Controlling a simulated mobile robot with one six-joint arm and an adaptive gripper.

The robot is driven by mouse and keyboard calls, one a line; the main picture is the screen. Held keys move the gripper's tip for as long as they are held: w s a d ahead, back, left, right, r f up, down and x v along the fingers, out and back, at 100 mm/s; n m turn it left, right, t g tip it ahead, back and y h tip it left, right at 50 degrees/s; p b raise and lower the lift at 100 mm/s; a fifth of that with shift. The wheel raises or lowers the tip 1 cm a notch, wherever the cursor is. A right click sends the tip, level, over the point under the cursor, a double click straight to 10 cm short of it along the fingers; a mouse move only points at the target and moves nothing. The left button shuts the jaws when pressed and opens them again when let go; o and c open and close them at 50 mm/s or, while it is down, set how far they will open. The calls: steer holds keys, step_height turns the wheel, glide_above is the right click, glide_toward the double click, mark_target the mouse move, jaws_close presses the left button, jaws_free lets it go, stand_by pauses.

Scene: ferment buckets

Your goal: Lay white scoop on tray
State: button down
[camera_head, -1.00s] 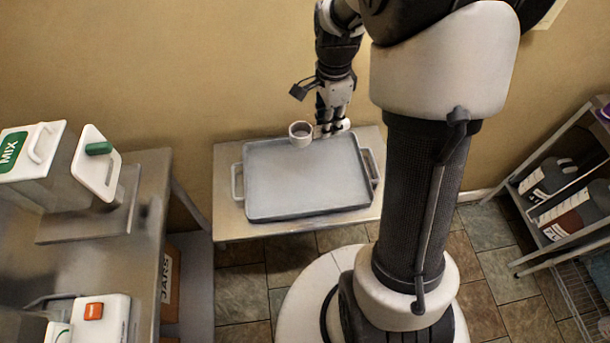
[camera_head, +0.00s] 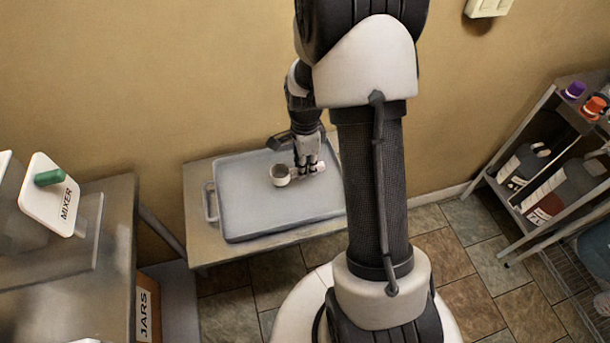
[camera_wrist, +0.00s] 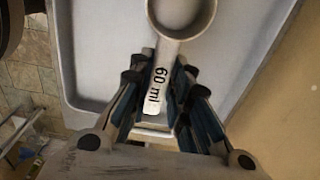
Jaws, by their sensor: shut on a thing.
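The white scoop (camera_head: 280,176) has a round cup and a handle marked "60 ml". My gripper (camera_head: 307,170) is shut on the handle, with the cup sticking out to the left in the head view. In the wrist view the scoop's handle (camera_wrist: 157,82) lies between my gripper's fingers (camera_wrist: 163,95), the cup pointing away from them. The grey tray (camera_head: 245,215) lies on a small table, and the scoop is over its inner floor. I cannot tell whether the scoop touches the tray. My arm column hides the tray's right end.
The small table (camera_head: 199,245) stands against the wall. A shelf with several bottles (camera_head: 545,175) is at the right. The tray's left part is bare.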

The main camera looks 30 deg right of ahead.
steer(key=shift+f+b, duration=0.6)
steer(key=shift+f, duration=1.4)
steer(key=shift+f, duration=0.2)
steer(key=c, duration=1.5)
jaws_free()
